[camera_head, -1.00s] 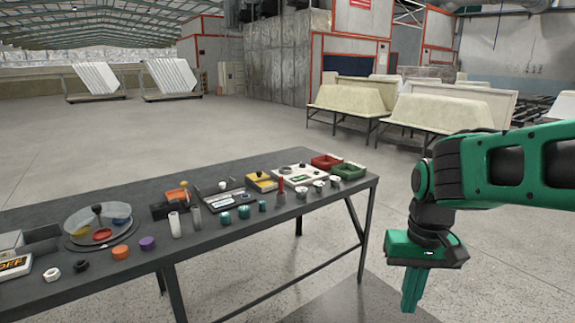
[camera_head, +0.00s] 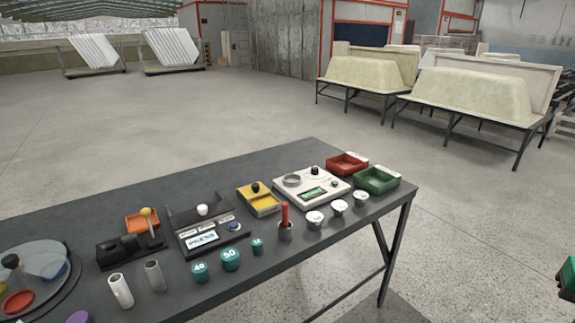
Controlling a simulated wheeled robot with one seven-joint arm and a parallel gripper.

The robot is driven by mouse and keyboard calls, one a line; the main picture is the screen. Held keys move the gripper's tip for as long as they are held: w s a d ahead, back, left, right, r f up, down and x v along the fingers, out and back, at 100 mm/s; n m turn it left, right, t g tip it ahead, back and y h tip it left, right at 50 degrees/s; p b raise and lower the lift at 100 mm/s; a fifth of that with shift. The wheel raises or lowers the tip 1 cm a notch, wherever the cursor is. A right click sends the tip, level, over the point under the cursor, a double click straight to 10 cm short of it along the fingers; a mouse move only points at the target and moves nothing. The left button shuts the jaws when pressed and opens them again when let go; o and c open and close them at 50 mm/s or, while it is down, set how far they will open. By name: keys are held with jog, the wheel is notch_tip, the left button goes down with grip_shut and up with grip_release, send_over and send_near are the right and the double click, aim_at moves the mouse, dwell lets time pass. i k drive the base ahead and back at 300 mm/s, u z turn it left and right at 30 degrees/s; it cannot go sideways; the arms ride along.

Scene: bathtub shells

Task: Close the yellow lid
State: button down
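The yellow lid (camera_head: 250,194) is on a small box on the dark table, left of the white scale-like device. It has a dark knob on top, and a paler strip shows along the box's right side. I cannot tell how far the lid stands open. Only a small green part of my arm shows at the right edge of the head view, well to the right of the table. My gripper's fingers are out of the picture, and nothing of mine is near the lid.
The white device (camera_head: 312,184) and the red tray (camera_head: 346,165) and green tray (camera_head: 377,180) stand right of the box. A red-handled stamp (camera_head: 285,222), white-topped knobs and teal weights stand in front.

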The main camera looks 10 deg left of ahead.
aim_at(250, 192)
jog(key=u, duration=0.25)
jog(key=i, duration=1.05)
jog(key=u, duration=0.85)
jog(key=i, duration=0.35)
jog(key=u, duration=0.25)
